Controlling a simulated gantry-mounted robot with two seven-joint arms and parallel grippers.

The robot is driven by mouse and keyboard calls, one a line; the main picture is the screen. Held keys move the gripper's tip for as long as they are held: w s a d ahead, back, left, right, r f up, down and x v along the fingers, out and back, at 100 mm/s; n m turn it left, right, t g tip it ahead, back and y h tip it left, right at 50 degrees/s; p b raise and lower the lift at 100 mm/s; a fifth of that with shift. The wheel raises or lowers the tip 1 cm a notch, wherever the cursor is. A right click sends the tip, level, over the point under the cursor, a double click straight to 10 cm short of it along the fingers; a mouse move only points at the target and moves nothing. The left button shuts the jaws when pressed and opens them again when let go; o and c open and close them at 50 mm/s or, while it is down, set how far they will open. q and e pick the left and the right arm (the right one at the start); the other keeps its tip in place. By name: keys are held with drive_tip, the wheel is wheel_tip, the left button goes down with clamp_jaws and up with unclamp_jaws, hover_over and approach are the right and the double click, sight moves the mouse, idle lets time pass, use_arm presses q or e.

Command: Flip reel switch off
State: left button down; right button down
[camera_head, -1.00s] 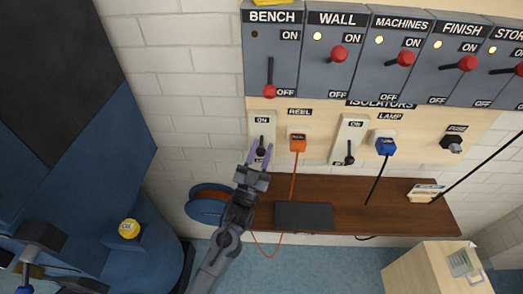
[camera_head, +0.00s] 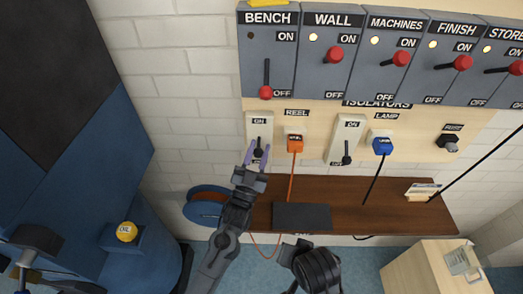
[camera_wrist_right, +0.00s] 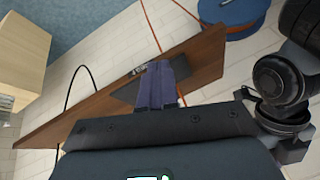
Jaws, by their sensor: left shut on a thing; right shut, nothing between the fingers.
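The reel switch (camera_head: 259,128) is a pale plate with a black lever, below the BENCH panel and left of the REEL label. Its ON label is at the top, and its lever points down. My left gripper (camera_head: 258,154) has purple fingers around the lever's lower knob and is shut on it; the fingers partly hide the plate's bottom label. My right gripper (camera_wrist_right: 160,85) is shut and empty in the right wrist view, with the brown shelf behind it. In the head view only part of my right arm shows, at the bottom.
An orange reel plug (camera_head: 295,143), lamp switch (camera_head: 346,138) and blue plug (camera_head: 382,145) sit to the right. The isolator panels (camera_head: 330,60) are above. A brown shelf (camera_head: 375,205) with a dark pad (camera_head: 302,216) is below, beside a blue cable reel (camera_head: 203,208).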

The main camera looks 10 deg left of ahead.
drive_tip(key=w+a+r+n+t, duration=0.15)
drive_tip(key=w+r, duration=0.25)
drive_tip(key=r, duration=0.5)
drive_tip(key=w+a+r+t, duration=0.3)
drive_tip(key=r, duration=0.5)
drive_tip(key=w+a+r+n+t, duration=0.1)
drive_tip(key=w+a+r+t, duration=0.2)
drive_tip(key=r, duration=0.6)
drive_tip(key=w+a+f+g, duration=0.1)
drive_tip(key=w+a+f, duration=0.1)
drive_tip(key=w+f, duration=0.6)
drive_tip(key=shift+w+a+f+y, duration=0.15)
drive_tip(key=shift+w+f+y, duration=0.15)
drive_tip(key=shift+w, duration=0.45)
